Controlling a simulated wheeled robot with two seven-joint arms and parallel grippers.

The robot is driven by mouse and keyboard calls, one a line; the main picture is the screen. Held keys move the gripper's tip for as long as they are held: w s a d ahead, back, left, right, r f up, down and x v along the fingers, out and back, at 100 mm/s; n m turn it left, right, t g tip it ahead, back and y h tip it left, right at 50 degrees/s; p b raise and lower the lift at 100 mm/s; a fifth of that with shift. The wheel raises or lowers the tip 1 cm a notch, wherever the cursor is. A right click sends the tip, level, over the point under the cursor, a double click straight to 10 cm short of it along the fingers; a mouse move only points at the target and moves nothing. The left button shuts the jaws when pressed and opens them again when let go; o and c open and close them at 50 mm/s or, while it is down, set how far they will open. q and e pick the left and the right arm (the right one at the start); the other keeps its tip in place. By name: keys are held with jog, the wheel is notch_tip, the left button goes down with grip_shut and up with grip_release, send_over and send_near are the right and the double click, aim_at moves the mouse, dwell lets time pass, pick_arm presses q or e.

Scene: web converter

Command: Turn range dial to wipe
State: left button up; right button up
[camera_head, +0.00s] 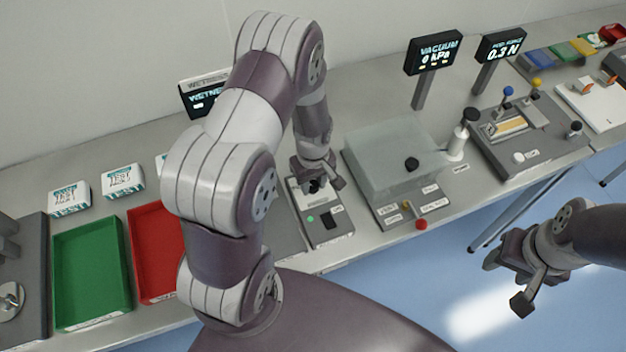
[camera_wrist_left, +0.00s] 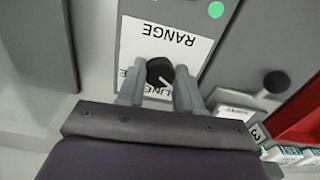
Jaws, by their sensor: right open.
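The black range dial (camera_wrist_left: 160,72) sits on a white plate (camera_wrist_left: 187,40) lettered RANGE, upside down in the left wrist view. A white pointer mark on the dial points to the lower right of that view. Other lettering beside the dial is partly hidden by my fingers. My left gripper (camera_wrist_left: 159,80) has one finger on each side of the dial, very close to it; I cannot tell whether they touch. In the head view my left gripper (camera_head: 318,182) is over the grey dial unit (camera_head: 325,232). My right gripper (camera_head: 510,277) is open and empty, off the bench's front edge.
A clear-covered vacuum unit (camera_head: 390,155) stands right of the dial unit. A red tray (camera_head: 150,285) and green tray (camera_head: 92,270) lie left. Several test packs (camera_head: 122,179) sit behind them. Display posts (camera_head: 432,53) stand at the back. Blue floor is clear in front.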

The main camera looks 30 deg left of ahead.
pick_arm(q)
jog(key=shift+c, duration=0.3)
jog(key=shift+r+m, duration=0.1)
jog(key=shift+m, duration=0.2)
jog(key=m, duration=0.5)
jog(key=shift+w+a, duration=0.1)
jog(key=m, duration=0.6)
jog(key=shift+a+m, duration=0.1)
jog(key=shift+m, duration=0.3)
jog(key=m, duration=0.6)
jog(key=shift+w+r+p, duration=0.1)
jog(key=shift+p, duration=0.2)
jog(key=shift+a+m, duration=0.1)
jog(key=shift+m, duration=2.6)
